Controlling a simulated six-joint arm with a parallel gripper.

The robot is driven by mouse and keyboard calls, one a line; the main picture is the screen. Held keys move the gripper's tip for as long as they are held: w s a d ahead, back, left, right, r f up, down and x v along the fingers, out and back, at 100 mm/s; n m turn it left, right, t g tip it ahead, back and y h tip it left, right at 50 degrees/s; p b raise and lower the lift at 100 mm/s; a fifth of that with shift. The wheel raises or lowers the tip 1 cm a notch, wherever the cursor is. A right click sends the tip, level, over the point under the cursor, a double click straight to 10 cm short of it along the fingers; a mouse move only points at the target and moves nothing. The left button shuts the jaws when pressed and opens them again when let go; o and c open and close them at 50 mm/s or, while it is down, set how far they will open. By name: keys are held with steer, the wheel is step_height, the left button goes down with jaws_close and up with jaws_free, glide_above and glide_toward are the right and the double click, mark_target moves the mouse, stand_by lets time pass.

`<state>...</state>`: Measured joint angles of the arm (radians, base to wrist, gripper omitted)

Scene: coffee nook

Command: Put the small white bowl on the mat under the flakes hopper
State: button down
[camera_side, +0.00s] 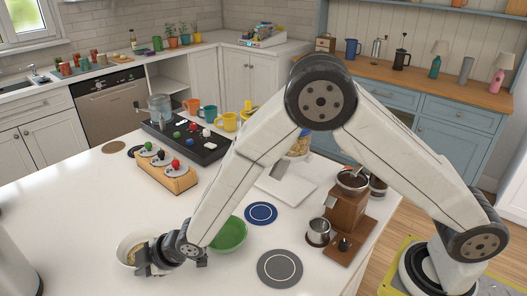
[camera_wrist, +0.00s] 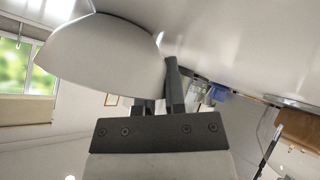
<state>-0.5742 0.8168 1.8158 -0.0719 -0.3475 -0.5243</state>
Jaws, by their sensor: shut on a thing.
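The small white bowl (camera_side: 126,240) is at the front left of the white counter in the side view. My gripper (camera_side: 142,258) reaches it from the right and is shut on its near wall. In the wrist view the bowl (camera_wrist: 95,55) fills the upper left, its wall at my gripper's dark fingers (camera_wrist: 160,95). I cannot tell whether the bowl touches the counter. The flakes hopper (camera_side: 298,146) stands further back, partly hidden behind my arm. A pale square slab (camera_side: 292,192) lies at its foot; no separate mat there is clear.
A green bowl (camera_side: 232,236) stands close right of my gripper. A blue round mat (camera_side: 261,213) and a grey one (camera_side: 280,268) lie further right. A brown coffee grinder (camera_side: 347,210) and a metal cup (camera_side: 318,232) stand beyond. A wooden rack (camera_side: 178,184) stands behind the white bowl.

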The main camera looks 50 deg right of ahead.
steer(key=c, duration=0.7)
jaws_free()
steer(key=shift+r, duration=0.2)
steer(key=shift+v, duration=0.8)
step_height(320, 180, up, 8)
steer(key=shift+s+d, duration=0.3)
steer(key=shift+s, duration=0.15)
steer(key=shift+d+f, duration=0.1)
steer(key=shift+f, duration=0.05)
